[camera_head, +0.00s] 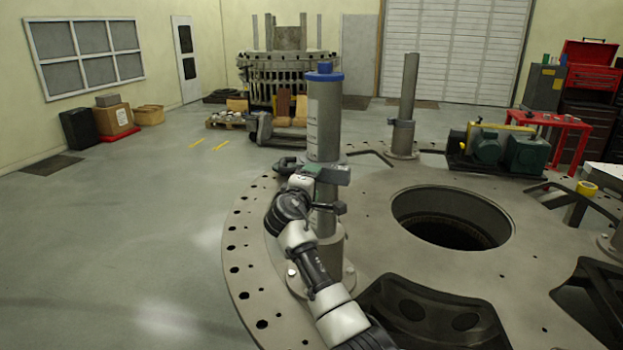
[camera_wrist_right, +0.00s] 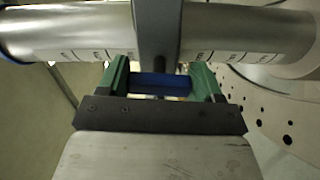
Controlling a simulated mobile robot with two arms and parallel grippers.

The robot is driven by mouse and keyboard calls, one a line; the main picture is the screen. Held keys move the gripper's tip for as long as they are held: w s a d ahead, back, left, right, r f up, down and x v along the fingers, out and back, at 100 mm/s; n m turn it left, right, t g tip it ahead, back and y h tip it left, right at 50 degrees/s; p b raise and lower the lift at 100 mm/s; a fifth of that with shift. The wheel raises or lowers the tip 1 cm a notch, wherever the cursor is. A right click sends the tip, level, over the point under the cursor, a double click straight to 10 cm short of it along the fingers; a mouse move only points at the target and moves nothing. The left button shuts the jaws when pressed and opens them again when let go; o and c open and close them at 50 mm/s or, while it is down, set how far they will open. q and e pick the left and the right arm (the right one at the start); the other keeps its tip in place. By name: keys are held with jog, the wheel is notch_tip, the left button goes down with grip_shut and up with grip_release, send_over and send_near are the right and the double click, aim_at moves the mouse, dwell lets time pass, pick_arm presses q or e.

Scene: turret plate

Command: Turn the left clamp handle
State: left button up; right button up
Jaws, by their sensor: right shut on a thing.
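The left grey column (camera_head: 325,120) stands upright on the round turret plate with a blue cap. A dark clamp (camera_head: 325,207) sits around it with a short black end sticking out to the right. My right gripper (camera_head: 338,174) is at the column, just above that dark part. In the right wrist view, my right gripper's green fingers (camera_wrist_right: 161,82) are shut on a small blue piece (camera_wrist_right: 161,84), which I take as the left clamp handle, beside a dark band (camera_wrist_right: 157,30) across the column. In the head view the handle is hidden by my gripper. My left gripper is out of view.
The turret plate (camera_head: 375,200) has a large round opening (camera_head: 452,219) to the right. A second column (camera_head: 404,100) with a dark clamp stands behind. Black curved brackets (camera_head: 425,308) lie at the front. Green machinery (camera_head: 500,147) and a red table (camera_head: 540,121) stand at the back right. Open floor lies left.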

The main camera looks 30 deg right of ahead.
jog(key=shift+n, duration=0.6)
jog(key=o, duration=0.9)
jog(key=shift+o, duration=0.2)
jog(key=shift+a, duration=0.1)
jog(key=b+v, duration=0.3)
jog(key=v, duration=0.7)
jog(key=shift+s+a+b, duration=0.2)
jog(key=shift+a+b, duration=0.1)
jog(key=shift+b, duration=0.05)
